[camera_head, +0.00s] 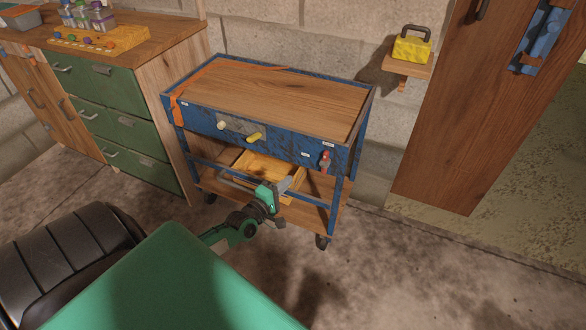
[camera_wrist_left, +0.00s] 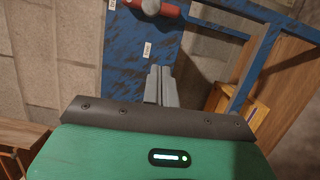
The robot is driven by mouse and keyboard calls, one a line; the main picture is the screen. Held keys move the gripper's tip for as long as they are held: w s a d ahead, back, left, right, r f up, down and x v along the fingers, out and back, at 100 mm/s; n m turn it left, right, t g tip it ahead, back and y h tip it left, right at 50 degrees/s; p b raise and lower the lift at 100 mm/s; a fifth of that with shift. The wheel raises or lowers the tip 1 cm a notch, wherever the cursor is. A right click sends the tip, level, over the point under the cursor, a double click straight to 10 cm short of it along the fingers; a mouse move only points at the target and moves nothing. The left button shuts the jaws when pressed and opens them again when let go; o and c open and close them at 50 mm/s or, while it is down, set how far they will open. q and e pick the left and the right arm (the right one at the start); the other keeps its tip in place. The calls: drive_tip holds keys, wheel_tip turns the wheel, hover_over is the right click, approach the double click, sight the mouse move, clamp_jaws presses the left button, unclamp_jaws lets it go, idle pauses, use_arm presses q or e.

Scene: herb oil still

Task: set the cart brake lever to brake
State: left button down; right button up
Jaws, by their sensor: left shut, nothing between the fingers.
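The blue cart (camera_head: 284,142) with a wooden top stands against the block wall. A red lever (camera_head: 325,160) with a grey part is on the right of its front panel, near small white labels I cannot read. I take it to be the brake lever. In the left wrist view the red lever (camera_wrist_left: 168,9) shows at the top edge, partly cut off, with its round grey part. My left gripper (camera_head: 291,184) is shut and empty, in front of the cart, below and left of the lever. Its fingers (camera_wrist_left: 160,84) point toward the blue panel, apart from the lever. My right gripper is not in view.
A cream knob (camera_head: 221,126) and a yellow handle (camera_head: 254,137) sit left on the panel. A wooden tray (camera_head: 262,163) is on the lower shelf. A green drawer cabinet (camera_head: 108,112) stands left, a wooden door (camera_head: 470,110) right. Floor right of the cart is clear.

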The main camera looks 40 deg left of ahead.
use_arm(q)
drive_tip(key=shift+s, duration=1)
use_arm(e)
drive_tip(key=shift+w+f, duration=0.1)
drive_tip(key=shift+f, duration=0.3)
